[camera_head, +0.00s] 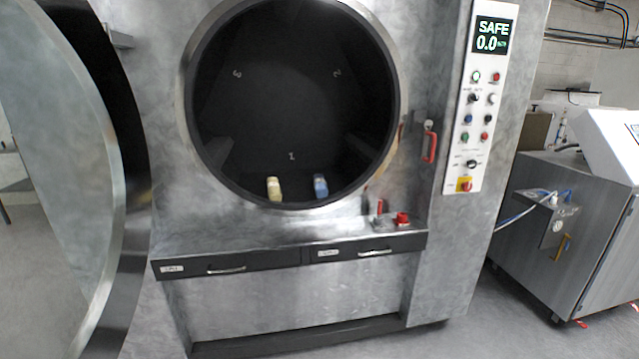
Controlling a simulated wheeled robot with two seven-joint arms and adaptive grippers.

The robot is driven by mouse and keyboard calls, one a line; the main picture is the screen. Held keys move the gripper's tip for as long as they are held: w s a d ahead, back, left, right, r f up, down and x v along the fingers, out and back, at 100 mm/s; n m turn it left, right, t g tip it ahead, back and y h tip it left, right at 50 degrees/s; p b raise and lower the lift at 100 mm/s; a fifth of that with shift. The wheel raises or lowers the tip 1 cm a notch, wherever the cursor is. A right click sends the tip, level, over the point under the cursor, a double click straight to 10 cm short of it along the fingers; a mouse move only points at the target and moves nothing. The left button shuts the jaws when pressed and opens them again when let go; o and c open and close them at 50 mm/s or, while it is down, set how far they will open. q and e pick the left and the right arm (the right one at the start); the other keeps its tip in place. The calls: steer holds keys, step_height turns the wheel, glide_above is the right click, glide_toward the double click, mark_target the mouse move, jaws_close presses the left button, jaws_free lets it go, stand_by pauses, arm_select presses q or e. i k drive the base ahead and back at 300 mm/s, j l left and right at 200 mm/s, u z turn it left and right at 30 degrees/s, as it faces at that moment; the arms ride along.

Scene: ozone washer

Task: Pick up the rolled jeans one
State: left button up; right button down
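A blue rolled piece (321,186), which looks like the rolled jeans, lies inside the dark drum (290,110) of the washer, near the lower front rim and right of centre. A cream or yellowish rolled piece (274,188) lies to its left, with a gap between the two. Both are small in the view, so their fabric cannot be made out. Neither of my grippers shows in the head view.
The round door (118,190) stands open at the left. A metal ledge (290,238) with two drawers runs below the opening, with a red button (402,218) on it. A control panel (478,110) reading SAFE 0.0 is at the right. A metal cabinet (570,225) stands farther right.

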mark_target(321, 189)
steer(key=i+j, duration=0.2)
steer(key=i, duration=0.2)
steer(key=i+j, duration=0.15)
steer(key=i, duration=0.25)
steer(key=i+j, duration=0.2)
steer(key=i, duration=0.2)
